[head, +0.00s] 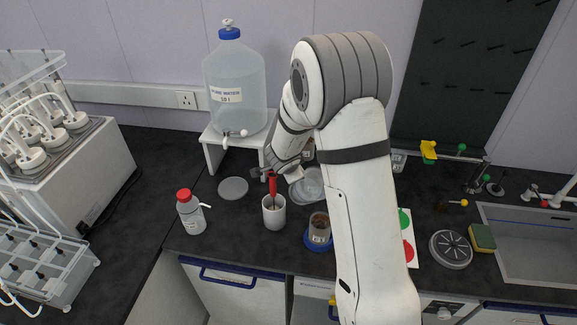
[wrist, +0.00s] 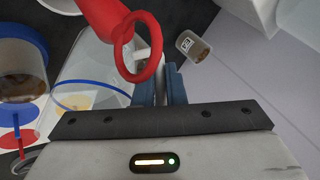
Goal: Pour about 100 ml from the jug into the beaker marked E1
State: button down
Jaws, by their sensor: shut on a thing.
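My gripper (head: 262,172) is at the middle of the bench, left of my arm. In the wrist view its two fingers (wrist: 162,86) are close together, shut on the jug's handle side; the grip itself is mostly hidden. In the head view the jug (head: 309,186) is partly behind my arm. A small labelled beaker with brown content (wrist: 192,46) lies beyond the fingers; its mark is unreadable. Another brown-filled beaker (head: 319,225) stands on a blue base; I cannot read E1 on either.
A red-handled tool (head: 272,184) stands in a white cup (head: 274,213), very near my gripper; its red ring (wrist: 138,50) crosses the wrist view. A red-capped bottle (head: 190,213), a grey disc (head: 233,188) and a water carboy (head: 235,85) on a stand are left. A sink (head: 535,245) is right.

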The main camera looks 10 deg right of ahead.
jog(key=shift+s+t+b, duration=0.2)
jog(key=shift+t+b, duration=0.4)
jog(key=shift+b, duration=0.05)
jog(key=b, duration=0.4)
jog(key=t+b, duration=0.1)
jog(key=b, duration=0.2)
jog(key=shift+s+d+r+m+y+b, duration=0.2)
jog(key=shift+s+r+m+y+b, duration=0.15)
jog(key=shift+s+m+y+b, duration=0.05)
jog(key=t+b, duration=0.1)
jog(key=b, duration=0.2)
jog(key=shift+s+d+r, duration=0.1)
jog(key=shift+s+r, duration=0.1)
jog(key=shift+r, duration=0.2)
jog(key=shift+s+d+r+t+b, duration=0.15)
jog(key=shift+s+t+b, duration=0.6)
jog(key=shift+b, duration=2.45)
jog(key=shift+s+d+r+m+t+b, duration=0.1)
jog(key=shift+s+r+m+t+b, duration=0.15)
jog(key=shift+b, duration=0.95)
jog(key=shift+s+d+r+m+t+b, duration=0.15)
jog(key=shift+r+t+b, duration=0.2)
jog(key=shift+b, duration=0.8)
